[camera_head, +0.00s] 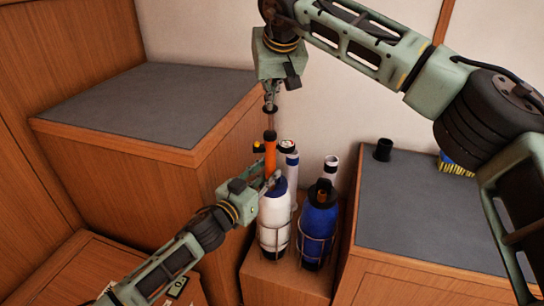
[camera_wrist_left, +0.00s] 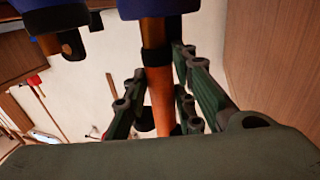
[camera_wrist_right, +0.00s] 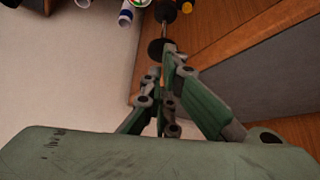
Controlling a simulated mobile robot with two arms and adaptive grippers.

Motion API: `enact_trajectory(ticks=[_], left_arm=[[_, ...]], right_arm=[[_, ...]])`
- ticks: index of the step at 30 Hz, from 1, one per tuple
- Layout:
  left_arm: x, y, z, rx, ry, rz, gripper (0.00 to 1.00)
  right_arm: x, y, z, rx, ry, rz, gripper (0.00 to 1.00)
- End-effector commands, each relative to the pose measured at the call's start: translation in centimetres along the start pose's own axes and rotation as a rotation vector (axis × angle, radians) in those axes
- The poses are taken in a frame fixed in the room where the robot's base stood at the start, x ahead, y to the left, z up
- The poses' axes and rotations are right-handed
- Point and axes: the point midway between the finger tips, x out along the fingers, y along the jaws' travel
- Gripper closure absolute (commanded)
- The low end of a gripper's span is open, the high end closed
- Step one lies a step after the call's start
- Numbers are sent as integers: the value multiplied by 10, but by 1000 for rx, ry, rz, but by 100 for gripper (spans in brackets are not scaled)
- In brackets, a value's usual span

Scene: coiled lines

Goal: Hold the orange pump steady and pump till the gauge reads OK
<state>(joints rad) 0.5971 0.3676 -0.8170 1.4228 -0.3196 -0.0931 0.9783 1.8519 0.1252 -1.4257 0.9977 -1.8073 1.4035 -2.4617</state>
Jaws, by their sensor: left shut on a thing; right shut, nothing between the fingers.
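A thin rod with a dark handle (camera_head: 270,135) rises from the pump's top. My right gripper (camera_head: 271,98) is shut and empty above it. In the right wrist view its fingertips (camera_wrist_right: 168,68) are close to the black disc (camera_wrist_right: 156,49); I cannot tell if they touch. A small round face (camera_head: 287,145), perhaps the gauge, is unreadable.
A blue fender (camera_head: 317,225) stands in a wire rack beside the white one, on a low wooden locker (camera_head: 285,280). Grey-topped lockers stand left (camera_head: 150,100) and right (camera_head: 430,210). A black cup (camera_head: 383,150) and a yellow-bristled brush (camera_head: 455,166) are on the right one.

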Motion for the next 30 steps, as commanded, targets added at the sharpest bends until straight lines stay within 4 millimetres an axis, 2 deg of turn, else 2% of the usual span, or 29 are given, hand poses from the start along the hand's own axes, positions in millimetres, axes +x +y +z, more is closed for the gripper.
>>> enact_trajectory(ticks=[14, 30], left_arm=[[0, 0, 0, 0, 0, -1, 100], [0, 0, 0, 0, 0, -1, 100]], right_arm=[[-2, -1, -1, 0, 2, -1, 100], [-40, 0, -27, 0, 1, 0, 100]])
